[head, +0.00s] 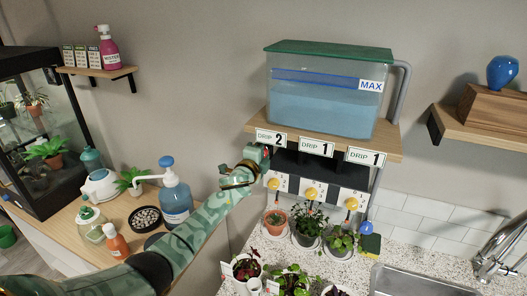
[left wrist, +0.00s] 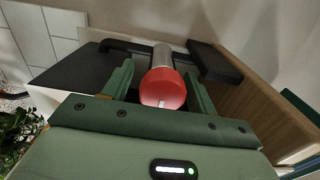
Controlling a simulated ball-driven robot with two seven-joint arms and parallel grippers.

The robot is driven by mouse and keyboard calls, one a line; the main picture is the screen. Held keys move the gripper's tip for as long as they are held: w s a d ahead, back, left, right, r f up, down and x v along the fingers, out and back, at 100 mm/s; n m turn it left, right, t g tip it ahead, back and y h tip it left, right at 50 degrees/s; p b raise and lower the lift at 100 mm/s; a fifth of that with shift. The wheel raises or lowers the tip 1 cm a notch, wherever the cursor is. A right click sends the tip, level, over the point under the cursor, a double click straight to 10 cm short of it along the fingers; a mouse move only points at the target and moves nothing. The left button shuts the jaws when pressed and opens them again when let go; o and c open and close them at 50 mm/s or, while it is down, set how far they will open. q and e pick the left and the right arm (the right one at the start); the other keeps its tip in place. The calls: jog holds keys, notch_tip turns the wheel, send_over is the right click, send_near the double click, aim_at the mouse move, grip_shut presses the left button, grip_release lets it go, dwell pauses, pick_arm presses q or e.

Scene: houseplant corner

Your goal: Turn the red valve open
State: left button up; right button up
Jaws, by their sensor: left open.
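The red valve (left wrist: 163,88) is a round red cap with a white mark on a grey metal cylinder, seen in the left wrist view. My left gripper (left wrist: 161,80) is open, with one green finger on each side of the red cap. I cannot tell whether the fingers touch it. In the head view my left gripper (head: 259,157) is at the left end of the shelf under the water tank (head: 325,108), just below the "DRIP 2" sign (head: 271,138). The valve is mostly hidden there by the gripper. My right gripper is not in view.
Yellow knobs (head: 313,192) on white plates are below and right of the gripper, above several potted plants (head: 308,224). The wooden tank shelf (head: 390,143) is close above. A sink (head: 420,284) is at right.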

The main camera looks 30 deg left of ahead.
pick_arm(q)
jog(key=shift+s, duration=0.1)
jog(key=shift+s, duration=0.3)
jog(key=s+p, duration=0.1)
jog(key=s, duration=1.4)
jog(key=shift+s+d+p, duration=0.25)
jog(key=shift+d+p, duration=0.1)
jog(key=shift+d, duration=0.1)
